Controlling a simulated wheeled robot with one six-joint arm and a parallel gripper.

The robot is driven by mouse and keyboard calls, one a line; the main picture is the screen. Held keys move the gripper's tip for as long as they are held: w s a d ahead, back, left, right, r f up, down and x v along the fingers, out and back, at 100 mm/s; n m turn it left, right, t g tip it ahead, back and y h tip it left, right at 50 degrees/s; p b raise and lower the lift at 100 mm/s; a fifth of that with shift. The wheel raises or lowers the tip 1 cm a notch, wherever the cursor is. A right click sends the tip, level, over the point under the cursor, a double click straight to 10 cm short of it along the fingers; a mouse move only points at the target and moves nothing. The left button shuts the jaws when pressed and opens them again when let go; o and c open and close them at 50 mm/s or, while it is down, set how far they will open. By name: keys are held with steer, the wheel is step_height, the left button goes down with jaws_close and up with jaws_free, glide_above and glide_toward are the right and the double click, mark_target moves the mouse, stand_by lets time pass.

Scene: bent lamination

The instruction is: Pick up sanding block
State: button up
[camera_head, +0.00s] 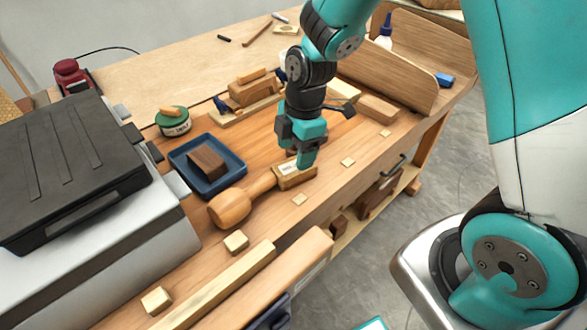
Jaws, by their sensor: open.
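A small wooden block with a pale, marked top (293,177), which looks like the sanding block, lies on the workbench near the middle of the view. A darker brown block (207,161) lies in a blue tray (233,183) to the left.
A wooden mallet (231,208) lies close by on the left, its handle reaching towards the pale-topped block. A hand plane (253,89) and a green tin (173,121) stand behind. Small wood cubes (236,242) are scattered along the front. A large machine (75,170) fills the left.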

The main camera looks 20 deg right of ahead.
mark_target(294, 165)
steer(key=shift+a+f+p, duration=0.15)
steer(key=shift+f+p, duration=0.4)
steer(key=shift+f, duration=2.1)
steer(key=c, duration=0.6)
